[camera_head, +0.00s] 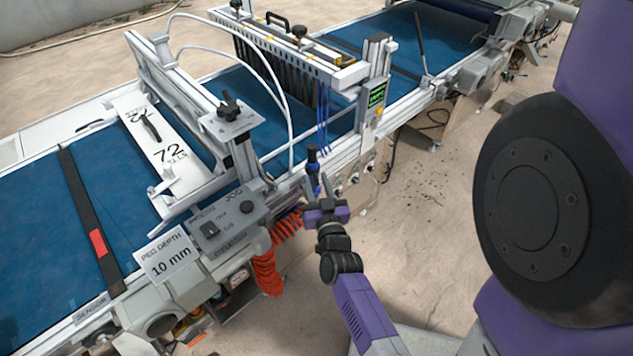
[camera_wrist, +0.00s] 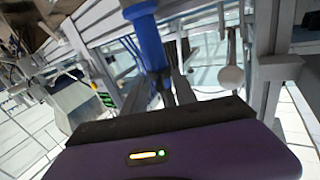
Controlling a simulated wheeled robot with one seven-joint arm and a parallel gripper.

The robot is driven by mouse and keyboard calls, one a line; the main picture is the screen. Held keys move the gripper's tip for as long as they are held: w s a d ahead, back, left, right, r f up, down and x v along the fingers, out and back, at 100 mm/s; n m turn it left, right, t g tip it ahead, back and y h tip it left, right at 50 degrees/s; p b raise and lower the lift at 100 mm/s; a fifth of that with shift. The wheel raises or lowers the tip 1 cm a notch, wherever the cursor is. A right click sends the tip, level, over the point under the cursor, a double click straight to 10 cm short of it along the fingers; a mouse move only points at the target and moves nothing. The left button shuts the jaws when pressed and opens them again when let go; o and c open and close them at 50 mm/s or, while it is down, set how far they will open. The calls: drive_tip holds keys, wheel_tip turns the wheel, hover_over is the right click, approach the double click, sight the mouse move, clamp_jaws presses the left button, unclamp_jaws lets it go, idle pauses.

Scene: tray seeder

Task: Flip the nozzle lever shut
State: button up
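A blue, dark-topped, lever-like piece (camera_head: 313,165) stands upright at the near side rail of the seeder, below the row of dark nozzles (camera_head: 280,68). In the wrist view a blue cylinder (camera_wrist: 150,45), apparently the same piece, reaches down from the top edge towards my gripper's fingers. My gripper (camera_head: 318,188) is just below and in front of it in the head view. Its fingers are at or very close to its lower end. Contact is unclear, and the finger gap is too small to read. I cannot tell for sure that this is the nozzle lever.
A control box (camera_head: 230,215) with switches and a "PEG DEPTH 10 mm" sign (camera_head: 170,258) stand to the left. A red coiled hose (camera_head: 266,270) hangs beside it. A green display (camera_head: 376,95) stands to the right. Sandy floor to the right of my gripper is clear.

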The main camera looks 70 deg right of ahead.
drive_tip(key=b+v, duration=0.1)
drive_tip(key=v, duration=0.6)
drive_tip(key=shift+s+a, duration=0.15)
drive_tip(key=shift+a, duration=0.05)
idle(0.4)
drive_tip(key=s+a+r+n+t+y, duration=0.2)
drive_tip(key=a+r+n+y, duration=0.2)
drive_tip(key=a, duration=0.5)
drive_tip(key=s+a+r+n+t+y, duration=0.2)
drive_tip(key=a+y, duration=0.4)
drive_tip(key=a, duration=0.3)
drive_tip(key=s+a+r+n+t+y, duration=0.2)
drive_tip(key=a+r+n+y, duration=0.3)
drive_tip(key=a, duration=0.5)
drive_tip(key=shift+s+r+n+y, duration=0.4)
drive_tip(key=shift+s+r+n, duration=0.2)
drive_tip(key=shift+s+n, duration=0.4)
drive_tip(key=shift+w+a, duration=0.1)
